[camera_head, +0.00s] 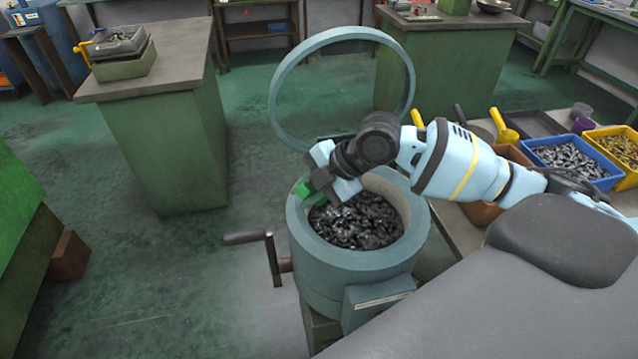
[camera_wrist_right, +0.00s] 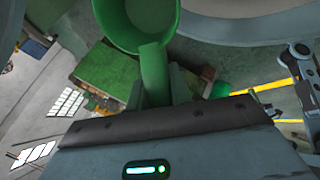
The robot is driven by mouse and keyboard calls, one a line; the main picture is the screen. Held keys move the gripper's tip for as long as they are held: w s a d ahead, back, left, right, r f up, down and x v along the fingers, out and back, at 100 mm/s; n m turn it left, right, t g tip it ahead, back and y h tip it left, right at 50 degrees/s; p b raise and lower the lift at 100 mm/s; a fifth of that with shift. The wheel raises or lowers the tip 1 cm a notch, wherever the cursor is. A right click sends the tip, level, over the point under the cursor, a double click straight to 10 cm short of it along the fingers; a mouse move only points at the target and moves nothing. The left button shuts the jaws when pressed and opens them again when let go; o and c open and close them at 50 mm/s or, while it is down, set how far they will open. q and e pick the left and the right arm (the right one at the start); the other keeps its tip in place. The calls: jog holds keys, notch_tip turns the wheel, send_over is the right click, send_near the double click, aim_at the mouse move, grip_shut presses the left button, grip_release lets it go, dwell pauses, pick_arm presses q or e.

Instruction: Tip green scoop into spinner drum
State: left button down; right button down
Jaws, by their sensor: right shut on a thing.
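The spinner drum (camera_head: 300,230) is a round blue-grey tub with dark metal pieces (camera_head: 358,222) heaped inside. Its ring-shaped lid (camera_head: 276,100) stands raised behind it. My right gripper (camera_head: 325,184) is over the drum's left rim, shut on the green scoop (camera_head: 308,192), which is mostly hidden by the gripper in the head view. In the right wrist view the scoop (camera_wrist_right: 152,62) shows its round cup and its handle between the fingers. The part of the cup in view looks empty. My left gripper is not in view.
A crank handle (camera_head: 270,245) sticks out at the drum's left. A green cabinet (camera_head: 165,140) stands at the back left. The floor left of the drum is clear.

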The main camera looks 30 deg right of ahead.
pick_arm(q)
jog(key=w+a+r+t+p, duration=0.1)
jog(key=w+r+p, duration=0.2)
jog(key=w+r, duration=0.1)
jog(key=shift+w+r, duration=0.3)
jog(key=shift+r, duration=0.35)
pick_arm(e)
jog(key=g+h, duration=0.1)
jog(key=h, duration=0.1)
jog(key=a+g+h, duration=0.1)
jog(key=h, duration=0.2)
jog(key=shift+w, duration=0.2)
